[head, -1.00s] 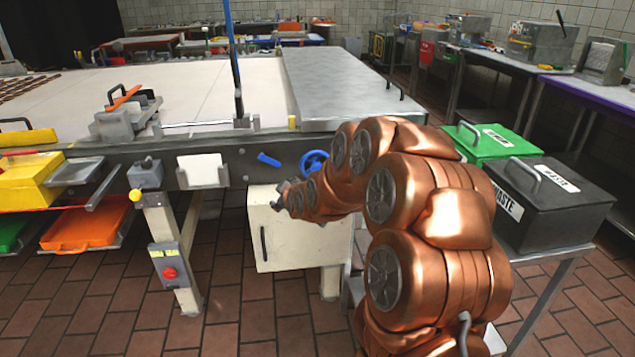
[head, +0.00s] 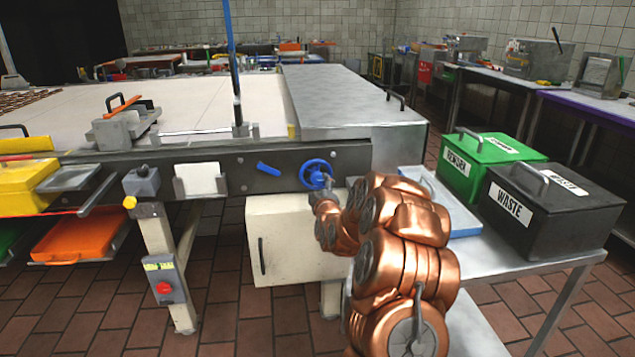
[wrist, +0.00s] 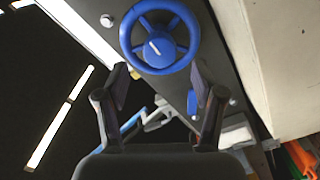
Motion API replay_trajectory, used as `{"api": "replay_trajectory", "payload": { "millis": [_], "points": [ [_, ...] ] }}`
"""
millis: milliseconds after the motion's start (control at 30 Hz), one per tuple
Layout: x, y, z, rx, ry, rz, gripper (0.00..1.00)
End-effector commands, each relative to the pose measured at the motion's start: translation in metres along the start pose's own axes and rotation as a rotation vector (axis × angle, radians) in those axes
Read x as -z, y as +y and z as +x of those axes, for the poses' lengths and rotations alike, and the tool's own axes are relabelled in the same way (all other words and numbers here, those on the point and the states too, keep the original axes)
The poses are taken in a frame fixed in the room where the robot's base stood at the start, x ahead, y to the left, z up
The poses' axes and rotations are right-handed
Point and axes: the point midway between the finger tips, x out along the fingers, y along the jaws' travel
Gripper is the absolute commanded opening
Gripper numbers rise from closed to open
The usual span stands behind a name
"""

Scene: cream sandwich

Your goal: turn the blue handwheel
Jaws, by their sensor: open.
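The blue handwheel (head: 316,174) is mounted on the dark front rail of the conveyor table, right of a blue lever. In the wrist view the handwheel (wrist: 160,36) is at the top centre, a round rim with a hub bearing a white mark. My gripper (head: 326,192) is just in front of and below the wheel in the head view. In the wrist view my gripper (wrist: 158,82) is open, its two fingers apart and nothing between them. The fingertips are near the lower rim of the wheel; I cannot tell whether they touch it.
The blue lever (head: 268,169) is on the rail left of the wheel. A cream cabinet (head: 290,240) hangs below the rail. A steel side table (head: 535,252) with green (head: 487,160) and black (head: 548,210) waste boxes stands on the right. Open tiled floor lies in front.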

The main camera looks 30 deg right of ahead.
Motion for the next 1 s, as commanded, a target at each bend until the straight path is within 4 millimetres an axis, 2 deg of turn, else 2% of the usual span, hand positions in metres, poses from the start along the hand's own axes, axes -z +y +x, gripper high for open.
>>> {"api": "replay_trajectory", "payload": {
  "millis": [300, 500, 1000],
  "points": [
    [0.000, 0.000, 0.032, -0.002, 0.000, 0.000, 0.68],
    [0.000, 0.000, 0.045, 0.000, -0.001, 0.001, 0.68],
    [-0.001, 0.000, 0.051, 0.001, -0.001, 0.001, 0.66]
  ]
}}
